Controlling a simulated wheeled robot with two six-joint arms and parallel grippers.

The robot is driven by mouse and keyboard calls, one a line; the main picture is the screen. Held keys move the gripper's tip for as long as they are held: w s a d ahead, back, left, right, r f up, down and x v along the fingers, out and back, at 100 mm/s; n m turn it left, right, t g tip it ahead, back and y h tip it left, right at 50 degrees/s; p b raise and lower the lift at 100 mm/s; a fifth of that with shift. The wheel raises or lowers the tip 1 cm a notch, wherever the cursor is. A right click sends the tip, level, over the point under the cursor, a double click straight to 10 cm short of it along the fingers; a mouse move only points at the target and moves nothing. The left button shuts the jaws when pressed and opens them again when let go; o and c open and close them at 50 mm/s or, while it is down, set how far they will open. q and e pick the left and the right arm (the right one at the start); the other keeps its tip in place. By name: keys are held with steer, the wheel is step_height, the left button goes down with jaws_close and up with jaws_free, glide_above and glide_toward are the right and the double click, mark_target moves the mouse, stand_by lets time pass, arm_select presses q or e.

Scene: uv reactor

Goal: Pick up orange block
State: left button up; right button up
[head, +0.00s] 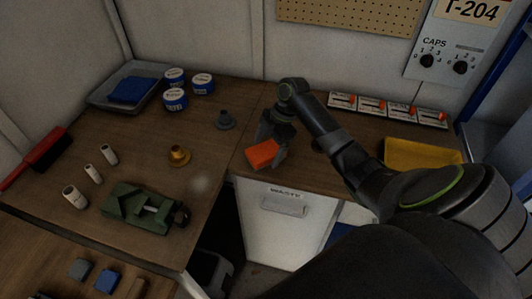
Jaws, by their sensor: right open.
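The orange block (262,154) lies on the wooden worktop near its front edge, above the drawer marked waste. My right gripper (273,146) reaches in from the right and points down at the block. Its open fingers are at the block's far and right sides, and one finger stands close to its right end. I cannot tell whether the fingers touch the block. My left gripper is not in view.
A green vise (143,207) is further left. A yellow cloth (420,152) and several small boxes (388,108) lie to the right. The waste drawer (284,205) is below.

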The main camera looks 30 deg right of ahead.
mark_target(268, 149)
steer(key=shift+f, duration=0.1)
steer(key=c, duration=1.2)
step_height(268, 149, up, 11)
steer(key=b, duration=0.2)
steer(key=shift+f, duration=0.2)
steer(key=o, duration=0.4)
steer(key=shift+c, duration=0.9)
